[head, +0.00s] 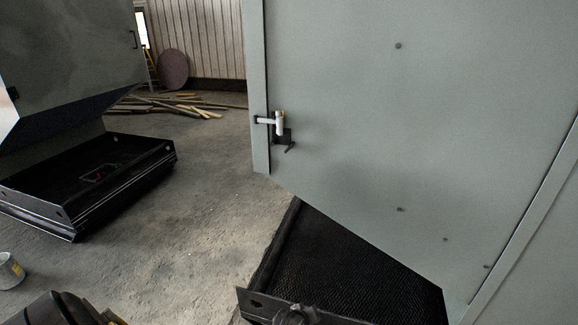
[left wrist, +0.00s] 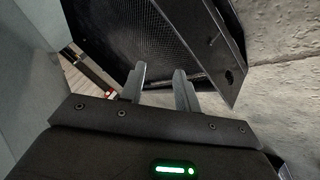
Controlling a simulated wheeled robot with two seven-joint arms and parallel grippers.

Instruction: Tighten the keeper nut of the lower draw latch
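One latch (head: 279,123) shows in the head view, on the left edge of a grey-green enclosure panel (head: 350,110). It has a pale handle, a small yellow spot at its top and a dark piece below. I cannot tell whether it is the lower draw latch, and I cannot make out a keeper nut. My left gripper (left wrist: 160,75) shows in the left wrist view with its two grey fingers apart and nothing between them. It points toward a black mesh-floored base and is not touching the latch. My right gripper is in neither view.
The black base (head: 340,262) lies under the enclosure, with a dark plate along its front. Another cabinet on a black plinth (head: 85,185) stands at left. A tin (head: 11,271) is on the floor, and loose planks (head: 165,104) lie behind. The concrete floor between is clear.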

